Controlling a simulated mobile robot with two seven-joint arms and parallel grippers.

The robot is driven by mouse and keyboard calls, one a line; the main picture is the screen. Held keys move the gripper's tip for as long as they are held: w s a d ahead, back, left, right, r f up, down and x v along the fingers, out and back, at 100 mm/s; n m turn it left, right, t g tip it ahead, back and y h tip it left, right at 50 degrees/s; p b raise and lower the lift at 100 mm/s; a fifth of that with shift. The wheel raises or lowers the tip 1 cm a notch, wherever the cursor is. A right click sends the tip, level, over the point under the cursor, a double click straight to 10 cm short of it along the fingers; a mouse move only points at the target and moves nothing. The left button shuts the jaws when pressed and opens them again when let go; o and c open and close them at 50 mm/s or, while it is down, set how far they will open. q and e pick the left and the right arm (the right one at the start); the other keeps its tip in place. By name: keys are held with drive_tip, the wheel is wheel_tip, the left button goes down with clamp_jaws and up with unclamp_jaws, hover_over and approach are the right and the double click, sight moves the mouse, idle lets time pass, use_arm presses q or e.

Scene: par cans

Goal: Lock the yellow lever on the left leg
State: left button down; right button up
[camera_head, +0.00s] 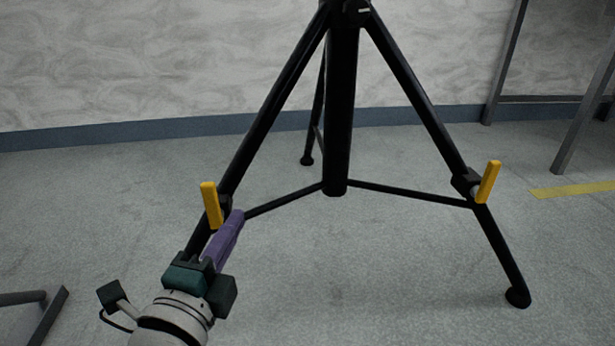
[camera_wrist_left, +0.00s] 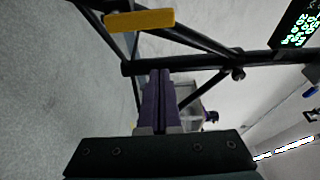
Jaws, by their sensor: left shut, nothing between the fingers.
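A black tripod stand (camera_head: 341,120) stands on the floor with its legs spread. The yellow lever on the left leg (camera_head: 211,205) stands nearly upright, leaning a little left at its top. It also shows in the left wrist view (camera_wrist_left: 140,19), at the top. A second yellow lever (camera_head: 488,182) is on the right leg, tilted. My left gripper (camera_head: 238,217) has purple fingers, shut and empty. In the head view its tips are just right of the left lever. In the left wrist view the fingers point below the lever, with a visible gap. The lower left leg is partly hidden by my gripper.
Thin black braces (camera_head: 285,201) run from the central column to the legs. A grey metal frame (camera_head: 582,115) stands at the right, and a dark frame piece (camera_head: 48,318) is at the lower left. The floor (camera_head: 350,270) between the front legs is clear.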

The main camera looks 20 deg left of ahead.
sight(213, 203)
use_arm(q)
drive_tip(key=w+a+b, duration=0.2)
drive_tip(key=a, duration=0.1)
drive_tip(key=w+a+b, duration=0.1)
drive_tip(key=shift+w+a, duration=0.25)
drive_tip(key=shift+a, duration=0.1)
